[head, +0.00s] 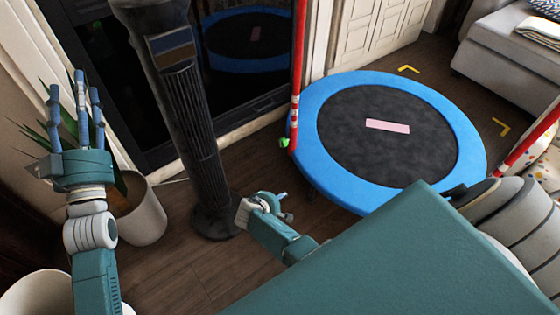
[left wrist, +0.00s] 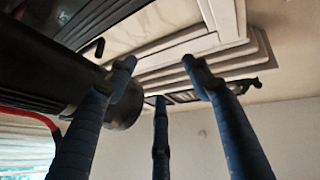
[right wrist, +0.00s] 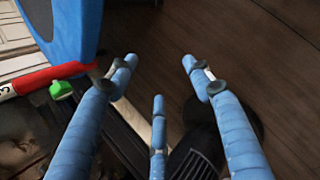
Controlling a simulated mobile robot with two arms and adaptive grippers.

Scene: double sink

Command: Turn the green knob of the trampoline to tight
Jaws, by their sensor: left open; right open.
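The trampoline (head: 318,172) has a blue rim and a black mat with a pink patch. A red pole (head: 295,80) stands at its left side. The small green knob (head: 284,143) is low on this pole; in the right wrist view the knob (right wrist: 61,90) lies left of my fingers. My right gripper (head: 284,206) is open and empty, low over the floor, below the knob in the head view and apart from it. My left gripper (head: 76,95) is open and empty, raised at the far left with its fingers upward. The knob's setting marks are too small to read.
A black tower fan (head: 192,125) stands left of the trampoline, its base close to my right gripper. A white plant pot (head: 143,212) is at the left. A dark glass panel (head: 110,90) is behind. A grey sofa (head: 510,50) is at the back right.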

